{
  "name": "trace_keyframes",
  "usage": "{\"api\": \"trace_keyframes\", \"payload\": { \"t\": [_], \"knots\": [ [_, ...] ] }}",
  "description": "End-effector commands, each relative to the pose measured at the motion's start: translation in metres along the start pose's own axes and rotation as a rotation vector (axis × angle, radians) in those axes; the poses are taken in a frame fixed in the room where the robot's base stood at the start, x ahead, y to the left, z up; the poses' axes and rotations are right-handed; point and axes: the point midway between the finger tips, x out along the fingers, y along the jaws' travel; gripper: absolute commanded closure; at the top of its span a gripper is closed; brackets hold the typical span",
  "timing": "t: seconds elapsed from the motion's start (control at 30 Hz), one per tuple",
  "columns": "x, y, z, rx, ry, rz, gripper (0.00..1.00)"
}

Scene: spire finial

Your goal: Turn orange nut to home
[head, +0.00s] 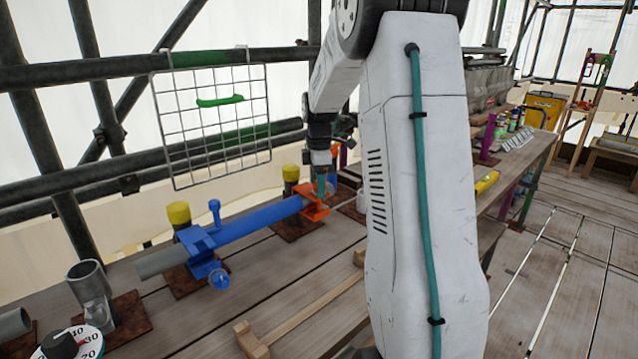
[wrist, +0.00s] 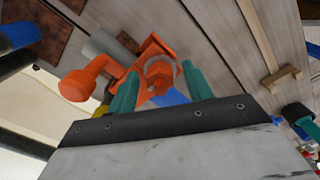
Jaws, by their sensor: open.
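The orange nut (wrist: 160,72) is a rounded hex shape on an orange clamp (wrist: 118,68) in the wrist view. The clamp sits around a pipe, and an orange knob (wrist: 78,84) sticks out at its left. My gripper (wrist: 158,74) is open, with one teal finger on each side of the nut. I cannot tell whether either finger touches it. In the head view the orange clamp (head: 314,208) is at the right end of a blue pipe (head: 255,221). My gripper (head: 321,184) is directly above it, and the nut cannot be made out there.
A blue clamp (head: 203,246) with a T-shaped handle holds the pipe's left part. Yellow-capped posts (head: 179,215) stand behind. A wire grid panel (head: 212,126) hangs on the scaffold rail. A dial (head: 78,342) is at lower left.

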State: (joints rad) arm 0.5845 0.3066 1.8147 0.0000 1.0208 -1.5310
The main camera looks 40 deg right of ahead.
Motion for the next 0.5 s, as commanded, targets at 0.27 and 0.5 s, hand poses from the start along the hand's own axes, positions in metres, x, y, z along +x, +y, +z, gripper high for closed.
{"api": "trace_keyframes", "payload": {
  "t": [0.27,0.5],
  "knots": [
    [-0.0002,0.0,-0.0001,0.0,0.0,0.0,0.75],
    [-0.0004,0.0001,-0.0001,0.002,0.0,0.001,0.94]
  ]
}}
